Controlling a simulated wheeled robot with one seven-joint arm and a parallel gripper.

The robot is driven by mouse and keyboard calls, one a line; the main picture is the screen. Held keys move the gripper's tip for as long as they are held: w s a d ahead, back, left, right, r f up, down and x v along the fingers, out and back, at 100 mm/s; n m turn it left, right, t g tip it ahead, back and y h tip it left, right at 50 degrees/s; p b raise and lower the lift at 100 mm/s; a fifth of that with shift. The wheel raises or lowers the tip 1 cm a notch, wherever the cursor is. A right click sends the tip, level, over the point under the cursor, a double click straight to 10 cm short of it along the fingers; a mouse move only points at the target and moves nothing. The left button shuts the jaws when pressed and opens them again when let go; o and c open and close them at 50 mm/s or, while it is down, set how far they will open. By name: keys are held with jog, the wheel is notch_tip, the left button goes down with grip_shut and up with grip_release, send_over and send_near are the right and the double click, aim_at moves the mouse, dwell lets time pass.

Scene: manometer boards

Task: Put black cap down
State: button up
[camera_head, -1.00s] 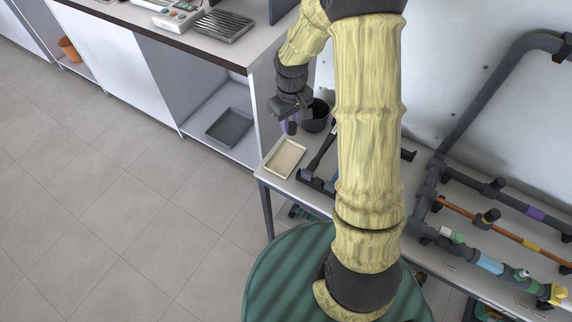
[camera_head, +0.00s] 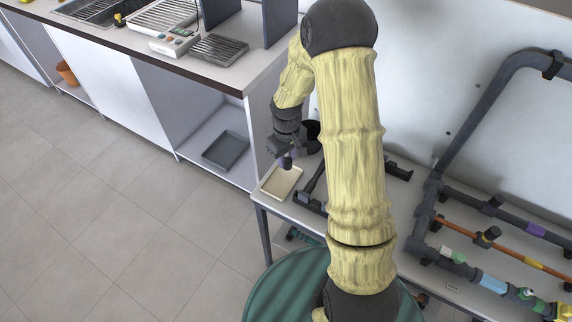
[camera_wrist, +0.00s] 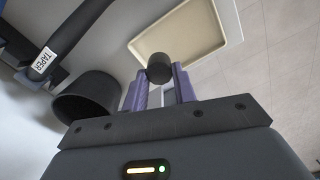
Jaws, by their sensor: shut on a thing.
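The black cap (camera_wrist: 159,68) is held between the purple fingertips of my gripper (camera_wrist: 161,85) in the wrist view. My gripper is shut on it. In the head view the black cap (camera_head: 285,163) shows small and dark below my gripper (camera_head: 283,153). It is over or just beside a shallow cream tray (camera_head: 270,193) at the left end of the bench. The tray also shows in the wrist view (camera_wrist: 215,22), beyond the cap, and looks empty. I cannot tell how high the cap is above the tray.
A dark round pot (camera_wrist: 88,97) stands close beside my gripper. A dark pipe tagged TAPER (camera_wrist: 65,45) lies near it. A board of pipes (camera_head: 480,235) fills the bench's right side.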

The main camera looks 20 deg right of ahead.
aim_at(286, 159)
jog(key=shift+a+f, duration=0.1)
jog(key=shift+f, duration=1.75)
jog(key=o, duration=1)
jog(key=shift+w, duration=0.1)
notch_tip(286, 159, up, 12)
jog(key=shift+r, duration=0.1)
